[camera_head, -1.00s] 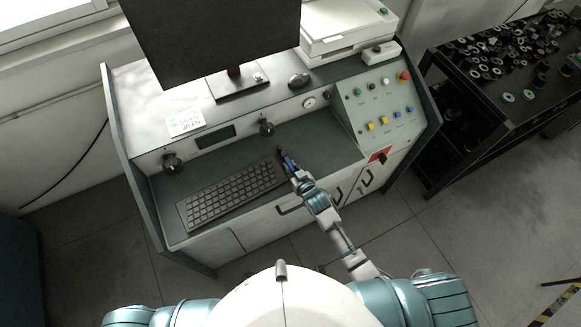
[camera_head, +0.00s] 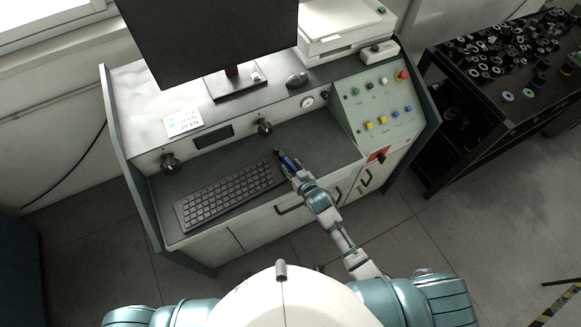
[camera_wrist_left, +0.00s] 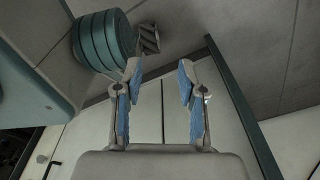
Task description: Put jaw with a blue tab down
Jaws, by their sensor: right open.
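My right gripper (camera_head: 289,164) reaches over the console's work shelf, just right of the keyboard, with its fingers open. A small dark piece (camera_head: 279,154), which appears to be the jaw with the blue tab, is at its fingertips, low over or on the shelf. Blue shows there, but I cannot tell tab from finger pads, nor whether the piece touches the shelf. My left gripper is outside the head view. In the left wrist view, the left gripper (camera_wrist_left: 159,75) is open and empty, its blue-padded fingers spread apart.
The keyboard (camera_head: 231,191) lies left of the right gripper. A sloped button panel (camera_head: 376,104) rises to its right. A monitor (camera_head: 210,40), a mouse (camera_head: 296,79) and a printer-like box (camera_head: 345,25) stand above. A black rack (camera_head: 500,90) of many parts stands at right.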

